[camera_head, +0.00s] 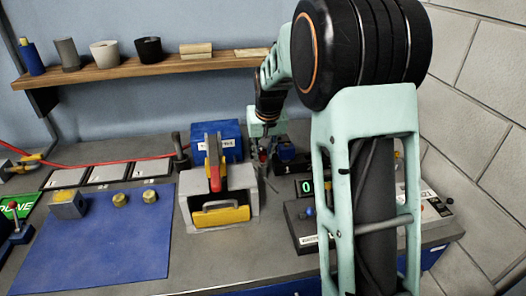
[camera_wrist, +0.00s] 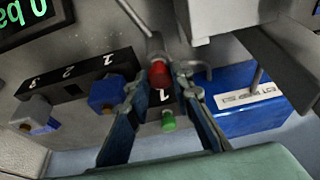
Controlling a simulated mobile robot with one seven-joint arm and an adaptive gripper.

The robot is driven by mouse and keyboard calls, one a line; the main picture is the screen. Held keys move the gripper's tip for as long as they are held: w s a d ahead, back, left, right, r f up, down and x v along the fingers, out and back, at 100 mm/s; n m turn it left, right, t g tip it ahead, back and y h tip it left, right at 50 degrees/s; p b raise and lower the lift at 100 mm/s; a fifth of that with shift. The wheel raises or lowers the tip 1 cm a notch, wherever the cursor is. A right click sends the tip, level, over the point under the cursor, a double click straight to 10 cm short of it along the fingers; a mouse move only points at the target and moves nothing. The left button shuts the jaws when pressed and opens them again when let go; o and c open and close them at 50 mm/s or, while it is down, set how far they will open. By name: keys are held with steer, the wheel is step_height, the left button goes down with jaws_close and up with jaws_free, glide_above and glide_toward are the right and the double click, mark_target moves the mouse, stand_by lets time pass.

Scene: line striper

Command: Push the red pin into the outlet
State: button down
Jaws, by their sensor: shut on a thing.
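My gripper (camera_wrist: 161,82) is shut on the red pin (camera_wrist: 158,73), which sits between its two fingertips in the wrist view. A thin grey metal rod runs from beside the pin toward the top of that view. In the head view my gripper (camera_head: 263,150) reaches down behind the grey-and-yellow machine, with a small bit of the red pin (camera_head: 262,156) showing below it. A small green cylinder (camera_wrist: 168,120) stands just below the pin in the wrist view. I cannot tell which opening is the outlet, nor whether the pin touches one.
A labelled blue box (camera_wrist: 250,98) is on the right. The grey machine (camera_head: 245,182) with a red lever stands near. The blue mat (camera_head: 100,240) has bare room.

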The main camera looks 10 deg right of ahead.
steer(key=shift+f+b, duration=0.3)
steer(key=shift+f, duration=0.2)
steer(key=c, duration=1.6)
jaws_free()
steer(key=o, duration=0.3)
steer(key=shift+r, duration=0.15)
steer(key=p+v, duration=0.3)
steer(key=v, duration=0.3)
steer(key=shift+s+r+p, duration=0.15)
steer(key=shift+r+p, duration=0.15)
steer(key=shift+r, duration=0.1)
